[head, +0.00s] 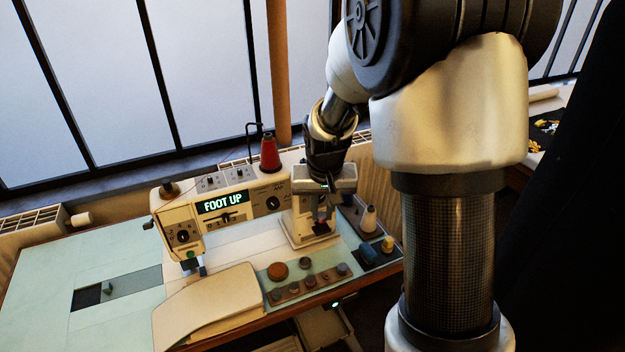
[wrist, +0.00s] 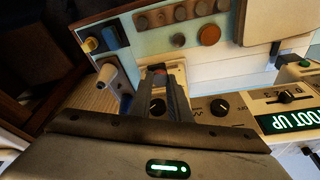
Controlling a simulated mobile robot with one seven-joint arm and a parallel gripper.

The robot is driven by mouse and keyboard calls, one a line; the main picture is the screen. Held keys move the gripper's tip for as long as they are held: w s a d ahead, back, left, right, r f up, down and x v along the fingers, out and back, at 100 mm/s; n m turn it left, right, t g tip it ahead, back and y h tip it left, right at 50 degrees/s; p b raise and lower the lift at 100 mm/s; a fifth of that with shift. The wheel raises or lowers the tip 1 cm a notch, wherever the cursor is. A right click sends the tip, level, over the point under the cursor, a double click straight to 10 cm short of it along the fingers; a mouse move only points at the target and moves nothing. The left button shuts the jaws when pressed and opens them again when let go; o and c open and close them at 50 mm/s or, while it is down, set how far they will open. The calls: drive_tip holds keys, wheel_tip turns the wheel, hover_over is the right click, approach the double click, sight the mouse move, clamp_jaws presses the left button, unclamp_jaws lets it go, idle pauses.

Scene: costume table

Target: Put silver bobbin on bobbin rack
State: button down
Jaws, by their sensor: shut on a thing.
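My gripper (head: 322,214) points down at the right end of the sewing machine (head: 243,205). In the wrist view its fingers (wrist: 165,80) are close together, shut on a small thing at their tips. The fingers hide nearly all of it; I take it to be the silver bobbin, but its colour does not show. The bobbin rack (head: 308,283) is a brown strip with several grey round pieces, in front of the machine and apart from my gripper. It also shows at the top of the wrist view (wrist: 190,12).
A red thread cone (head: 269,153) stands on the machine. An orange-brown disc (head: 277,271) lies beside the rack. A pale padded board (head: 207,303) lies left of it. The left tabletop is mostly clear.

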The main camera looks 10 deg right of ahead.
drive_tip(key=b, duration=0.4)
hover_over(327, 275)
wheel_tip(327, 275, down, 8)
drive_tip(key=shift+s+a+f+b, duration=0.1)
drive_tip(key=shift+s+f+b, duration=0.05)
drive_tip(key=shift+f+b, duration=1.4)
drive_tip(key=shift+s+f+b, duration=0.1)
drive_tip(key=shift+f+b, duration=0.85)
drive_tip(key=shift+f, duration=1.1)
drive_tip(key=c, duration=1.6)
unclamp_jaws()
drive_tip(key=p+v, duration=0.4)
drive_tip(key=v, duration=1.3)
drive_tip(key=shift+s+r, duration=0.1)
drive_tip(key=shift+r, duration=0.05)
